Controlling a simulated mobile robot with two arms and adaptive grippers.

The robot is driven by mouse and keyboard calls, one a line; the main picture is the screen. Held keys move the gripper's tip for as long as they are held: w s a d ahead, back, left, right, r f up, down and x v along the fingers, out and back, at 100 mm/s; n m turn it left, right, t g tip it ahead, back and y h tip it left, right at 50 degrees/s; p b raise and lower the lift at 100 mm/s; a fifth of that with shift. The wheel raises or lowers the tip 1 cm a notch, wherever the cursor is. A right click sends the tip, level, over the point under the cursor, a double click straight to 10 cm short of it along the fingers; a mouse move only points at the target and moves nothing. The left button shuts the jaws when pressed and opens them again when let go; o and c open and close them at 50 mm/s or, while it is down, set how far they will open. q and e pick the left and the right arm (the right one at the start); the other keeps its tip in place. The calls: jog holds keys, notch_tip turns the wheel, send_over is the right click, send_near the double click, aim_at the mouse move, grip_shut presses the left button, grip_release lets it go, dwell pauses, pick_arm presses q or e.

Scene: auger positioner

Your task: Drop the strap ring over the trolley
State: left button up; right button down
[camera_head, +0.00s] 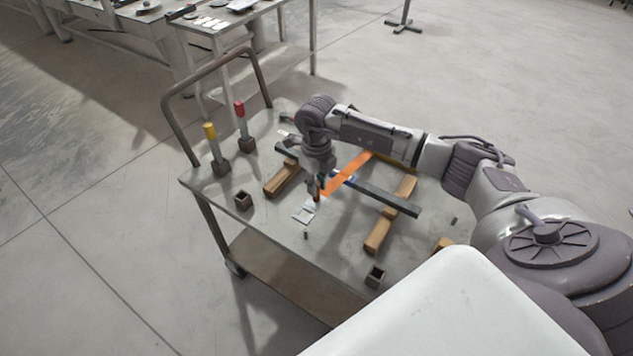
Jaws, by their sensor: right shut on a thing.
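The orange strap (346,175) is a flat band slanting up to the right, passing above a dark bar. My right gripper (317,190) points down over the cart and is shut on the strap's near left end. Its fingertips are small and partly hidden, so the exact grip is hard to see. The wheeled cart (345,255) carries everything here. I cannot make out a separate small trolley; a small blue and white part (342,179) shows beside the strap at the bar. My left gripper is not in view.
The dark bar (395,203) lies across two wooden blocks, one left (281,180) and one right (376,236). Yellow- (210,132) and red-topped (239,109) uprights stand near the cart's handle (213,68). Small dark square cups stand left (243,201) and in front (375,276).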

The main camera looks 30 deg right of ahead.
aim_at(316, 198)
jog(key=shift+f+b, duration=0.5)
jog(key=shift+b, duration=0.05)
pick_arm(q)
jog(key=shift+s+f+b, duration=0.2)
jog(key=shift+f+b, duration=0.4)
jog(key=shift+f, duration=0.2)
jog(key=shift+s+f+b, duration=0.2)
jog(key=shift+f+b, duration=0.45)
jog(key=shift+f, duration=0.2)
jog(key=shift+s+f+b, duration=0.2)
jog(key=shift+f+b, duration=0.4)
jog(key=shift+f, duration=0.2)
pick_arm(e)
jog(key=shift+f, duration=2.4)
pick_arm(q)
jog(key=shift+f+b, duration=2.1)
jog(key=shift+b, duration=0.05)
pick_arm(e)
jog(key=shift+f, duration=2.55)
jog(key=c, duration=1)
grip_release()
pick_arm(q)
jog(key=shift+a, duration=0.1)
pick_arm(e)
jog(key=shift+r, duration=0.15)
notch_tip(316, 198, up, 12)
jog(key=shift+f, duration=0.1)
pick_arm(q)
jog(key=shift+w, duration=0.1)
